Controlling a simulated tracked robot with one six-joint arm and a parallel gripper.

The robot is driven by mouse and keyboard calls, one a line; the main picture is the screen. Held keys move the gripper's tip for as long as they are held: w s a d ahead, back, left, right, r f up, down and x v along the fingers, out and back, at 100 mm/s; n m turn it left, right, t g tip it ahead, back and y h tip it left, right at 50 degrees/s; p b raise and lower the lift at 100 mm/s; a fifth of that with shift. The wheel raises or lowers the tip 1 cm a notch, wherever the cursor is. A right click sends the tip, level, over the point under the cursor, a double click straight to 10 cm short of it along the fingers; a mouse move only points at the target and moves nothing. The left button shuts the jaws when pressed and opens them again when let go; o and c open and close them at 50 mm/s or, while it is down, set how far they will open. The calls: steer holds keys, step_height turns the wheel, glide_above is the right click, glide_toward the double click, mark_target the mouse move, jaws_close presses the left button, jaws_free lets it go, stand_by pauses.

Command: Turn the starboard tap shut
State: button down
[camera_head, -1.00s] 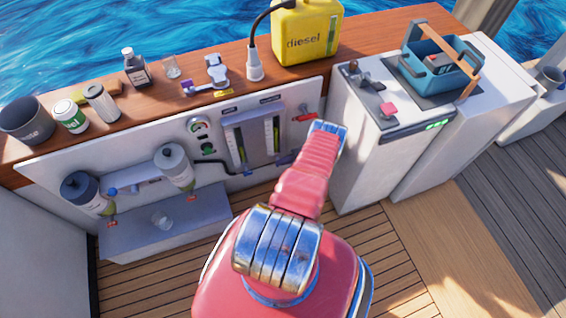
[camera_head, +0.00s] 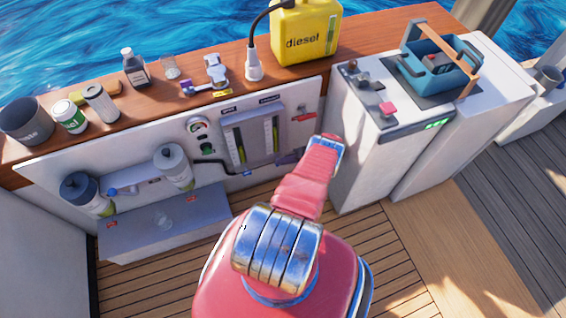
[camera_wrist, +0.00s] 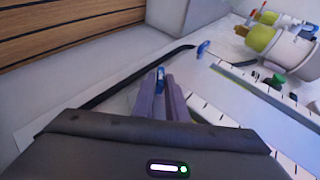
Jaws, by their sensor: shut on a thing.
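The starboard tap (camera_wrist: 160,74) is a small blue handle low on the white hatch panel, below the right-hand sight tube. My gripper (camera_wrist: 163,95) is shut on it, with the blue handle showing between the grey-purple fingertips. In the head view my gripper (camera_head: 290,157) is a small dark shape at the panel's lower right, and it hides the held tap there. A second blue tap (camera_head: 247,173) sits to the left by the black hose; it also shows in the wrist view (camera_wrist: 203,48), apart from my fingers.
The gauge panel (camera_head: 253,137) with two sight tubes is just above the taps. A red lever (camera_head: 304,116) is on the panel to the right. A white cabinet (camera_head: 365,150) stands close to the right of my arm. Deck is free in front.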

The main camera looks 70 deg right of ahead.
steer(key=c, duration=1.8)
jaws_free()
steer(key=shift+d, duration=0.1)
steer(key=shift+o, duration=0.2)
steer(key=shift+r, duration=4.95)
